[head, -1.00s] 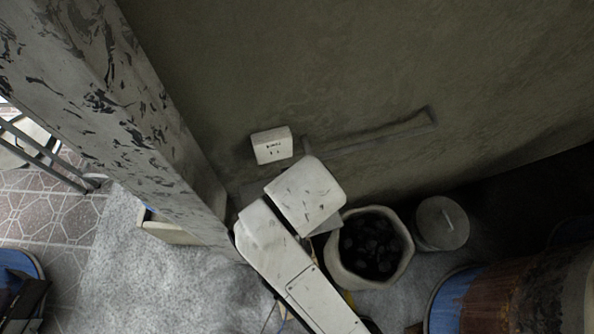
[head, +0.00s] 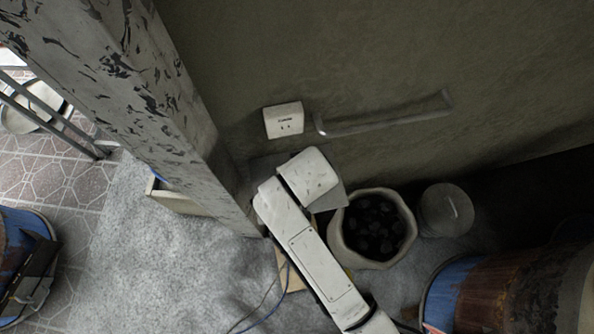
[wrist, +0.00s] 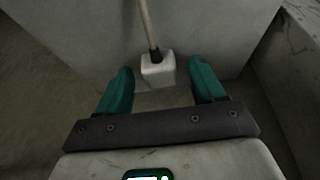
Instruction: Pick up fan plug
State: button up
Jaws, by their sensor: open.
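In the wrist view, a small white block (wrist: 158,71) with a tan rod-like cord rising from it looks like the fan plug. It lies ahead of my gripper (wrist: 161,68), roughly centred between the two teal fingers, with a gap on both sides. My fingers are spread apart and hold nothing. Whether the tips reach past the block in depth is hard to tell. In the head view my white arm hides the gripper, and I cannot make out the plug there.
A white wall socket (head: 283,121) and a long raised strip (head: 390,115) are on the wall. A pale pot of dark lumps (head: 345,240) and a lidded can (head: 447,210) stand right of my arm. A scuffed pillar (head: 150,90) is left. A rusty blue barrel (head: 490,295) is lower right.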

jog(key=shift+c, duration=0.5)
grip_shut()
